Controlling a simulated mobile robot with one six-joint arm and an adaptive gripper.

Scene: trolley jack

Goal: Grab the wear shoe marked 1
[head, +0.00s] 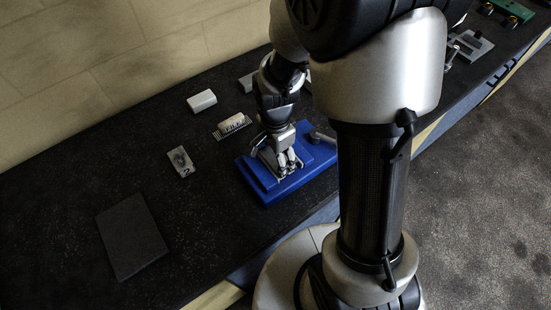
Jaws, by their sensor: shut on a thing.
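My gripper (287,162) points down at the blue block (315,155) on the dark bench. It is shut on a small grey metal piece (268,160) at the block's top, which looks like a wear shoe. The fingers cover much of this piece, and no number can be read on it. A separate grey plate marked 2 (181,161) lies flat on the bench to the left, apart from my gripper.
A brush (232,124) and a white block (201,101) lie behind and left of the blue block. A lever-like part (320,137) sits at the blue block's right. A dark flat pad (132,236) lies at front left. Bare bench surrounds the marked plate.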

